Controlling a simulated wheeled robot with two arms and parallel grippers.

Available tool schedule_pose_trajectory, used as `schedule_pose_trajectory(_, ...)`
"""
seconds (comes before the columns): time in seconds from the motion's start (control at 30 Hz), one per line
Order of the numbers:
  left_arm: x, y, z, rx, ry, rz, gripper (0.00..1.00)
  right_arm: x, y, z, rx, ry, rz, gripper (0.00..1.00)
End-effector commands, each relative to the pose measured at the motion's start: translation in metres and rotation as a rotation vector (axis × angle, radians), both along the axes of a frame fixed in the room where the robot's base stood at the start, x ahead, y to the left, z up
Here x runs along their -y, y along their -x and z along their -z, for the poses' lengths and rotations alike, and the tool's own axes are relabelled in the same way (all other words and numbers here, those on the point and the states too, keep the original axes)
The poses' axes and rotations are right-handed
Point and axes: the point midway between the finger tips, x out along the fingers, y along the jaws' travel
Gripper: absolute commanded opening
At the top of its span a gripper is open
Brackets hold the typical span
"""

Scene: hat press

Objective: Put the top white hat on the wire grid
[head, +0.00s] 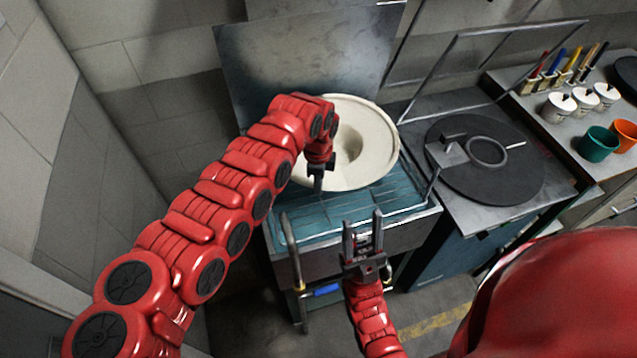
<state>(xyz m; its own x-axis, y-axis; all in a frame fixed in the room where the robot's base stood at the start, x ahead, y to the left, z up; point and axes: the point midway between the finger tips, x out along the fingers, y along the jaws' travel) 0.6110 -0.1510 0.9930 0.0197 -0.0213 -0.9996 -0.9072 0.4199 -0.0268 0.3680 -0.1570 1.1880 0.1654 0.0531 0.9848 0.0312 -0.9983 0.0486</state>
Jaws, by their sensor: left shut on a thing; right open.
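The white hat (376,166) is wide-brimmed and shows its hollow crown opening, tilted a little, over the blue-topped metal stand at the back centre. My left gripper (317,188) is shut on the hat's near-left brim; its arm covers the hat's left side. The wire grid (397,205) shows as thin bars over the blue surface around and below the hat. I cannot tell whether the hat touches it. My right gripper (363,222) is open and empty, fingers pointing up, in front of the stand's front edge.
A metal panel (262,68) rises behind the stand. To the right is a press table with a black round plate (470,185). Further right a counter holds white pots (558,107), brushes, a green cup (597,143) and an orange cup (626,134). A handle (291,250) stands at the stand's front left.

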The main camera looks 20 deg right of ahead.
Motion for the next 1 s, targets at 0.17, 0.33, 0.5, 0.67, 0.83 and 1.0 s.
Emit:
schedule_pose_trajectory(0.17, 0.0001, -0.0002, 0.0033, 0.001, 0.000, 0.000, 0.00, 0.0000, 0.0000, 0.0035, 0.000, 0.000, 0.000, 0.50)
schedule_pose_trajectory(0.33, 0.0001, -0.0001, 0.0025, 0.001, 0.000, 0.000, 0.00, 0.0000, 0.0000, 0.0026, 0.000, 0.000, 0.000, 0.50)
schedule_pose_trajectory(0.5, 0.0001, -0.0002, 0.0024, 0.001, 0.000, 0.000, 0.32, 0.0000, 0.0000, 0.0025, 0.000, 0.000, 0.000, 0.50)
schedule_pose_trajectory(0.67, 0.0001, -0.0001, 0.0026, 0.000, 0.000, 0.000, 0.46, -0.0001, -0.0001, 0.0027, 0.000, 0.000, 0.000, 0.50)
schedule_pose_trajectory(0.83, 0.0001, -0.0001, 0.0026, 0.000, 0.000, 0.000, 0.46, 0.0000, 0.0001, 0.0027, 0.000, 0.000, 0.000, 0.50)
schedule_pose_trajectory(1.0, 0.0003, -0.0011, -0.0063, 0.002, 0.002, 0.000, 0.46, 0.0000, 0.0000, 0.0082, 0.000, 0.000, 0.000, 0.50)
